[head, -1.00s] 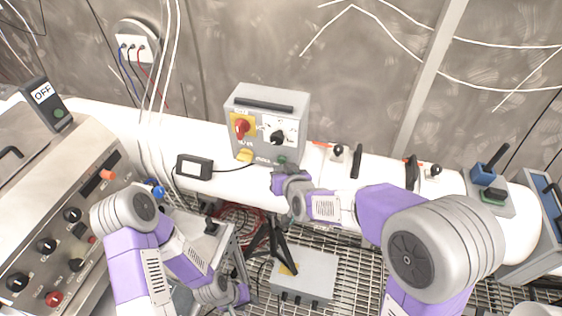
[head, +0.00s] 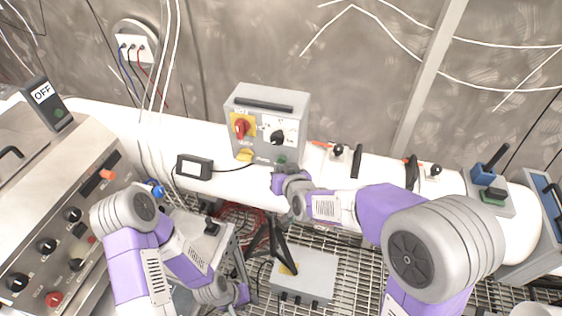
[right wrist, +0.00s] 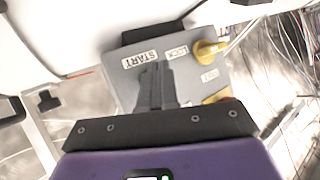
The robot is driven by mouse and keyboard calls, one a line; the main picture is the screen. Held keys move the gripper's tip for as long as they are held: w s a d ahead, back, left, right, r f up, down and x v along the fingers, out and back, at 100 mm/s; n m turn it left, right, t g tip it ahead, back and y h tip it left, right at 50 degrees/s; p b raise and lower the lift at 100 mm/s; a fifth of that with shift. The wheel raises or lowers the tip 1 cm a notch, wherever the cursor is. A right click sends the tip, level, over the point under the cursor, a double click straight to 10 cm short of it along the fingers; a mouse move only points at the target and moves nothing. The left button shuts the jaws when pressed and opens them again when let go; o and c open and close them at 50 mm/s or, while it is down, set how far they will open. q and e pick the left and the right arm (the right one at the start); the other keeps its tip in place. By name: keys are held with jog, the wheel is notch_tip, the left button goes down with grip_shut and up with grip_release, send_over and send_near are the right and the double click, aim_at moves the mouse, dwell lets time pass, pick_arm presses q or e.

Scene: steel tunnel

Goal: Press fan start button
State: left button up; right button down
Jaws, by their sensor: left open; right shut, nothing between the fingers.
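The grey control box (head: 292,110) stands on the white pipe, with a red rotary switch (head: 241,126), a black knob (head: 278,137) and a yellow knob (head: 245,155) on its face. A small green button (head: 281,159) shows at its lower right. My right gripper (head: 280,168) is shut and empty, right at this lower corner. In the right wrist view its fingers (right wrist: 156,72) point at the box face beside the START label (right wrist: 139,59) and hide what is behind them. I cannot tell if they touch. My left gripper (head: 274,243) is open and empty, low over the grating.
A console (head: 75,225) with knobs stands at the left. A small black box (head: 194,167) is cabled to the control box. Black-handled valves (head: 357,160) sit on the pipe to the right. A grey floor box (head: 305,275) lies below.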

jog(key=shift+w, duration=0.15)
jog(key=shift+w+d, duration=0.15)
jog(key=shift+w, duration=0.15)
jog(key=shift+w+b, duration=0.15)
jog(key=shift+b, duration=0.15)
dwell(0.4)
jog(key=shift+s, duration=0.65)
jog(key=s+a+p, duration=0.2)
jog(key=s, duration=0.3)
jog(key=shift+s, duration=0.35)
dwell(0.5)
